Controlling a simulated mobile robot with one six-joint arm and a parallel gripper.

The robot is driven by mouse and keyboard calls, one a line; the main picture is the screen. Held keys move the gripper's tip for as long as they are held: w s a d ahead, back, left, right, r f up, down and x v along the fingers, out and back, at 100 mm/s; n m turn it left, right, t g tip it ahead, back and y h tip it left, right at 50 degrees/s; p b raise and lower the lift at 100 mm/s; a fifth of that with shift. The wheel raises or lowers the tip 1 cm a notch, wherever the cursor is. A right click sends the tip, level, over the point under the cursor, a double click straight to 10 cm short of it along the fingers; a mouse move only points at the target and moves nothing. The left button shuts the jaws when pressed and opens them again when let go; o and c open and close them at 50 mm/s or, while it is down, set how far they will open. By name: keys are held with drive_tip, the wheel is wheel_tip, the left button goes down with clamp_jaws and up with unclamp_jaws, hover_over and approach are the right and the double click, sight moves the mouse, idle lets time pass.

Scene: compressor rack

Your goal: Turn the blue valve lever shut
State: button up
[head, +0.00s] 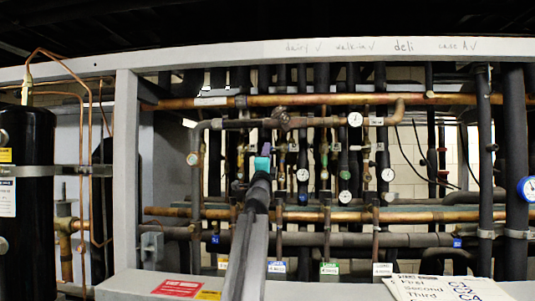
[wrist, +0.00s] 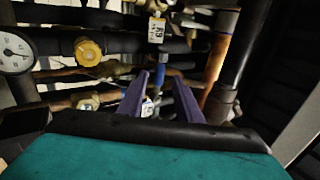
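In the wrist view, a narrow blue piece (wrist: 157,85), which looks like the blue valve lever, shows in the gap between my two purple fingers. I cannot tell whether it lies between the fingertips or behind them. My gripper (wrist: 160,78) is open, with a clear gap between the fingers and no visible grip on anything. In the head view my gripper (head: 267,143), with its teal body, is raised in front of the pipes, left of centre. The lever cannot be made out there; my arm and gripper cover part of that area.
Copper pipes (head: 330,100) and dark insulated pipes crowd the rack around my gripper. A pressure gauge (wrist: 15,50), a yellow cap (wrist: 88,52) and a hanging white tag (wrist: 157,30) are close in the wrist view. A grey post (head: 125,170) stands at left.

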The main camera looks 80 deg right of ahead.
drive_tip(key=v, duration=1.1)
idle(0.3)
drive_tip(key=shift+a, duration=0.1)
idle(0.4)
